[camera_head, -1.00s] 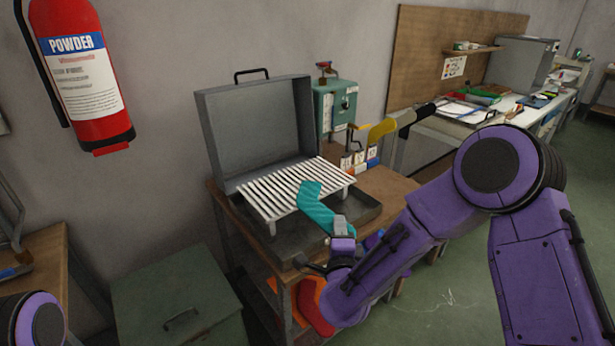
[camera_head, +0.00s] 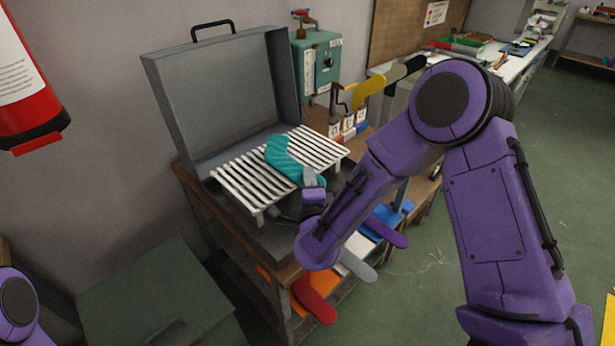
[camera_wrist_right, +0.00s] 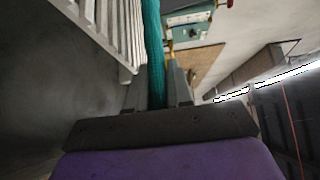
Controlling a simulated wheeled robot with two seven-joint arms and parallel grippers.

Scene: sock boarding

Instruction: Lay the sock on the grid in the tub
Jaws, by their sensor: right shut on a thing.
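The teal sock (camera_head: 281,157) lies flat over the white slatted grid (camera_head: 240,184), near its right part in the head view. The grid stands in the open grey metal tub (camera_head: 275,236), whose lid (camera_head: 228,95) is raised at the back. My right gripper (camera_head: 314,180) is at the grid's front right side, shut on the near end of the sock. The right wrist view shows the teal sock (camera_wrist_right: 153,45) running up from between the two fingers (camera_wrist_right: 157,90), beside the grid's slats (camera_wrist_right: 112,30). My left gripper is out of view.
A teal box with a valve (camera_head: 318,65) stands right of the tub, with small labelled blocks (camera_head: 348,124) before it. Colored flat shapes, including a red one (camera_head: 313,300), hang below the table. A green cabinet (camera_head: 150,295) stands at the lower left.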

